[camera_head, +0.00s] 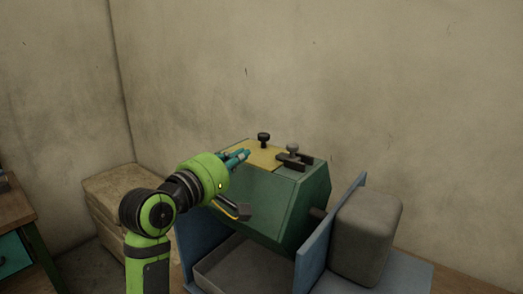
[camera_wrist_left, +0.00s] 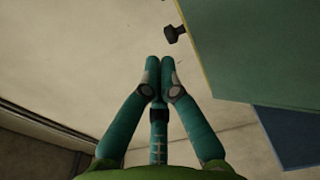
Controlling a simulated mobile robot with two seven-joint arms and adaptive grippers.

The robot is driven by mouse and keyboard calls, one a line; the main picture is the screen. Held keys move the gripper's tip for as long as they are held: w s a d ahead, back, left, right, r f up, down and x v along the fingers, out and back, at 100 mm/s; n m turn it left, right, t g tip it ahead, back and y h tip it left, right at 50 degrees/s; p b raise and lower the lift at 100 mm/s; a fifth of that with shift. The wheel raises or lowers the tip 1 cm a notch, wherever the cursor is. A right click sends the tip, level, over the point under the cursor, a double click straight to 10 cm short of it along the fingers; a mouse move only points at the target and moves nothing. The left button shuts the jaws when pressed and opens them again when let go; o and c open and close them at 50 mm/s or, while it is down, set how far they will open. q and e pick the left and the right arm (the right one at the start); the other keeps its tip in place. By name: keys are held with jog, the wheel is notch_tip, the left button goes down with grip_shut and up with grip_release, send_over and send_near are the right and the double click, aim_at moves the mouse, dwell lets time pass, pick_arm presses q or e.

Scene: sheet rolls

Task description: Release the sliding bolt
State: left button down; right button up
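A dark green faceted drum (camera_head: 277,205) sits in a blue frame (camera_head: 316,240), with a yellow plate (camera_head: 262,158) on its top. A sliding bolt (camera_head: 291,157) with a grey knob stands at the plate's right edge. A black knob (camera_head: 263,138) stands near the plate's back edge. My left gripper (camera_head: 246,154) is at the drum's upper left, apart from the bolt. In the left wrist view its teal fingers (camera_wrist_left: 159,62) meet at the tips with nothing seen between them. A black knob (camera_wrist_left: 175,33) and the green side (camera_wrist_left: 255,55) show there too. My right gripper is out of view.
A grey rounded block (camera_head: 366,235) stands right of the frame. A grey tray (camera_head: 243,268) lies under the drum. A wooden crate (camera_head: 112,190) stands behind my left arm, and a bare wall is at the back.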

aim_at(275, 161)
pick_arm(q)
jog(key=p+x, duration=0.3)
jog(key=x, duration=0.7)
jog(key=s+d+p, duration=0.2)
jog(key=shift+s, duration=0.3)
jog(key=shift+s+d, duration=0.15)
jog(key=shift+s, duration=0.15)
jog(key=shift+s+d, duration=0.1)
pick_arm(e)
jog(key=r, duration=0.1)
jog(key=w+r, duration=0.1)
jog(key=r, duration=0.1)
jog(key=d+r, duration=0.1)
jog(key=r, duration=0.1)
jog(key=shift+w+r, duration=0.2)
pick_arm(q)
jog(key=shift+f, duration=0.1)
